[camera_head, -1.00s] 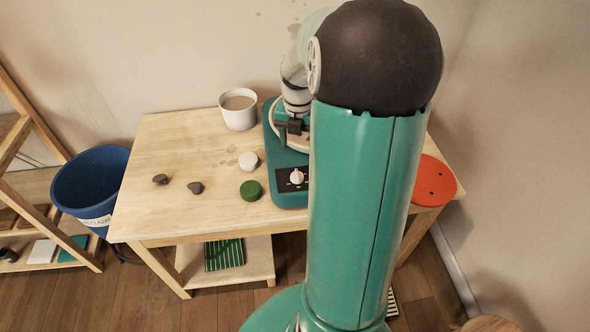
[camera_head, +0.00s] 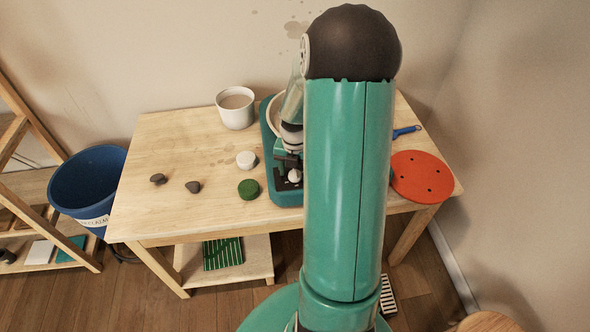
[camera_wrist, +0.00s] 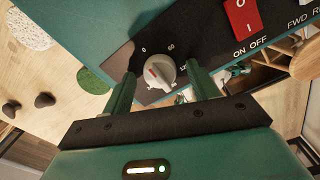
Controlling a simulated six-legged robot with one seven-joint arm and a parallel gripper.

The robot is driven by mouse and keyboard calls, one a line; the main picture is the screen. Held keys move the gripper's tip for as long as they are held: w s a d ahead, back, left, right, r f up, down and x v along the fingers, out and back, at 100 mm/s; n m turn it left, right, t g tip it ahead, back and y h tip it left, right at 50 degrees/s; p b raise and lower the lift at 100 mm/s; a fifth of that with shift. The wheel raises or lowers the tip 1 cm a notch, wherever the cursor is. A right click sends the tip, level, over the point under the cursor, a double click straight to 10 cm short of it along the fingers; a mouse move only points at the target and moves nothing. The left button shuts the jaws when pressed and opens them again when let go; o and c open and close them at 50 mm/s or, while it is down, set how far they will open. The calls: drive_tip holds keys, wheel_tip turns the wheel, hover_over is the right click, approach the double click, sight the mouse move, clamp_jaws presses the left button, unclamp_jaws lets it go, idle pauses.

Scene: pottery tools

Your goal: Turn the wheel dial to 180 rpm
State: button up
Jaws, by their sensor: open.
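The wheel dial (camera_wrist: 158,72) is a pale round knob with a red mark, on the black control panel (camera_wrist: 125,58) of the teal wheel base (camera_head: 284,200). The numbers 0 and 60 are readable beside it; another is partly covered by a finger. In the wrist view my gripper (camera_wrist: 160,70) is open, with one finger on each side of the dial. Whether the fingers touch it I cannot tell. In the head view my gripper (camera_head: 287,160) is just above the dial (camera_head: 294,176), and my arm hides much of the wheel.
A red ON/OFF switch (camera_wrist: 243,16) is on the same panel. A white cup (camera_head: 236,108), white disc (camera_head: 246,159), green disc (camera_head: 249,189) and dark stones (camera_head: 193,187) are left of the wheel. A red-orange bat (camera_head: 422,177) and blue-handled tool (camera_head: 407,131) are on the right.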

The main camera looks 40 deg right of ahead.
drive_tip(key=c, duration=1)
